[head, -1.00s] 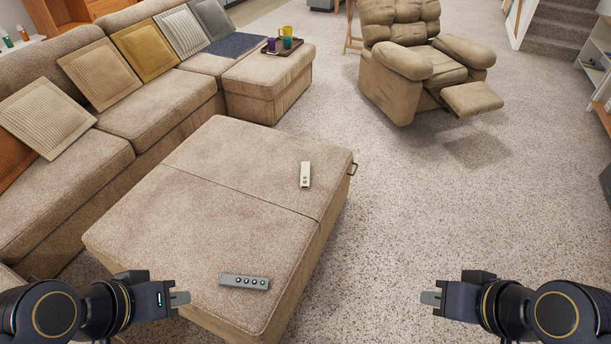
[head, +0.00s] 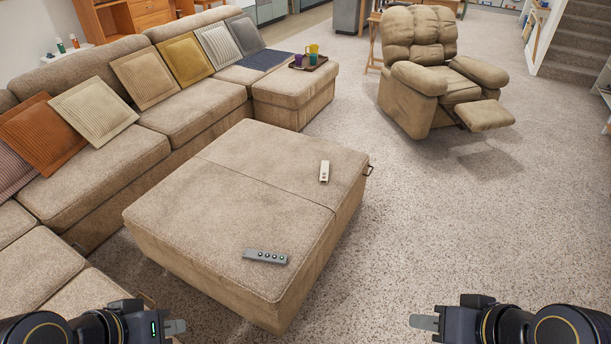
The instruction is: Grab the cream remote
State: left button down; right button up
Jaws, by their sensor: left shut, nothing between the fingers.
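The cream remote (head: 324,171) lies on the far right part of the beige ottoman (head: 190,215), near its right edge. A grey remote (head: 265,257) with several round buttons lies on the ottoman's near part. My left gripper (head: 180,327) is shut and empty at the bottom left, short of the ottoman's near side. My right gripper (head: 418,322) is at the bottom right over the carpet, well apart from both remotes. Only its side shows, so I cannot tell whether its fingers are apart.
A beige sectional sofa (head: 190,112) with several cushions runs along the left. A tray (head: 308,64) with cups sits on its far end. A recliner (head: 432,95) stands at the back right. Open carpet (head: 470,225) lies right of the ottoman.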

aim_at(326, 164)
jog(key=i+l+u, duration=0.1)
jog(key=u, duration=2.2)
jog(key=l, duration=0.6)
jog(key=k+l+u, duration=0.1)
jog(key=l, duration=1.1)
jog(key=k+l, duration=0.1)
jog(key=l, duration=0.5)
jog(key=l+u, duration=0.1)
jog(key=l, duration=0.5)
jog(key=k+l, duration=0.15)
jog(key=l, duration=0.45)
jog(key=k+l, duration=0.1)
jog(key=l, duration=0.5)
jog(key=l+u, duration=0.1)
jog(key=l, duration=0.5)
jog(key=k, duration=0.05)
